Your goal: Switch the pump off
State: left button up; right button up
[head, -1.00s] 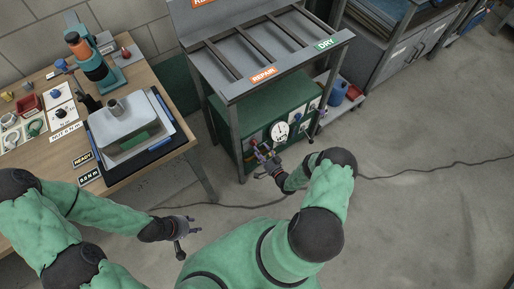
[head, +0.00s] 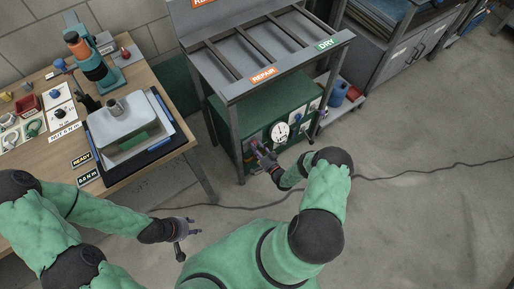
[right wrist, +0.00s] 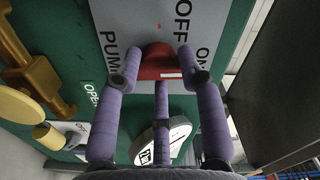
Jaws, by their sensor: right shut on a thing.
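The red pump knob (right wrist: 157,62) sits on a grey plate (right wrist: 145,25) lettered PUMP, OFF and ON in the right wrist view. My right gripper (right wrist: 159,66) has its purple fingers on either side of the knob and is shut on it. A white mark shows on the knob's near side; I cannot tell which label it points to. In the head view my right gripper (head: 262,152) is at the front of the green cabinet and hides the knob. My left gripper (head: 189,241) hangs open and empty over the floor.
A white gauge (head: 280,131) is right of my right gripper on the green panel. A brass valve handle (right wrist: 28,70) and an OPEN label show in the right wrist view. The workbench (head: 150,82) stands at left. A cable (head: 400,175) crosses the floor.

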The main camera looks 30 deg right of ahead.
jog(key=shift+w+d, duration=0.1)
jog(key=n+b, duration=0.5)
jog(key=n, duration=0.8)
jog(key=shift+r+n, duration=0.1)
jog(key=shift+n, duration=0.2)
jog(key=shift+w+n+b, duration=0.1)
jog(key=shift+n+b, duration=0.2)
jog(key=shift+n, duration=1.9)
jog(key=o, duration=1.2)
jog(key=shift+r, duration=0.1)
